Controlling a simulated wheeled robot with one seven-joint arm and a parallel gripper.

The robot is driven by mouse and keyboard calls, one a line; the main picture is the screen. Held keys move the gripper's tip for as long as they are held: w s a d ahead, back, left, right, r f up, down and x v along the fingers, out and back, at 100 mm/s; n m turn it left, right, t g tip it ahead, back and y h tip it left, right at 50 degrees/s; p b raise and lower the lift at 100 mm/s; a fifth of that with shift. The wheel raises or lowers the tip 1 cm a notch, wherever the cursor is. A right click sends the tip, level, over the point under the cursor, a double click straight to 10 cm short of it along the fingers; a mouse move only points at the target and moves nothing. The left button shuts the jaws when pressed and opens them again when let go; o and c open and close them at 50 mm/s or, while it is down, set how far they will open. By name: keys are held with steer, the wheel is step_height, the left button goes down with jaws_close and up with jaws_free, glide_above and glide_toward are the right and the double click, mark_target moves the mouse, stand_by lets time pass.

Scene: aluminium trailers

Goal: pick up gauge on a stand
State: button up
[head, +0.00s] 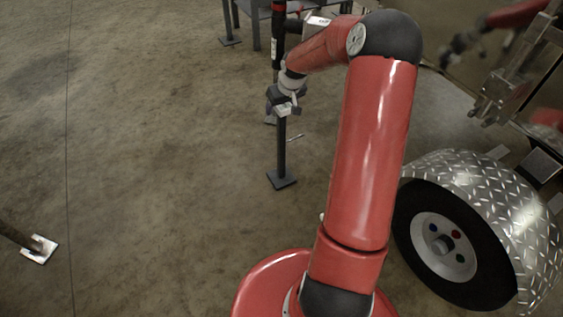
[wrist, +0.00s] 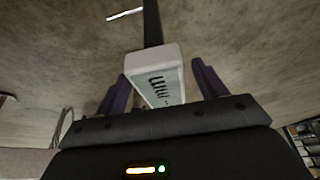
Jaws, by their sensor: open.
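The gauge (wrist: 155,78) shows in the wrist view as a pale, box-shaped body with a row of dark marks on its face. It lies between the two dark fingers of my gripper (wrist: 161,84). The fingers are open, with a visible gap on each side of the gauge. A dark upright post (wrist: 152,22) shows behind it; I cannot tell whether this is its stand. In the head view my gripper (head: 284,109) is at the top of a dark post (head: 282,150) with a flat foot, and the gauge is too small there to make out clearly.
A dark metal table (head: 247,12) stands at the top. A trailer wheel (head: 440,245) under a shiny tread-plate fender (head: 500,205) is at the right. A metal foot (head: 40,249) lies at the left. The concrete floor (head: 150,150) on the left is mostly clear.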

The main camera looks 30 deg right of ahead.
steer(key=shift+x, duration=1)
steer(key=shift+r, duration=0.1)
jaws_close()
steer(key=shift+w+r, duration=0.15)
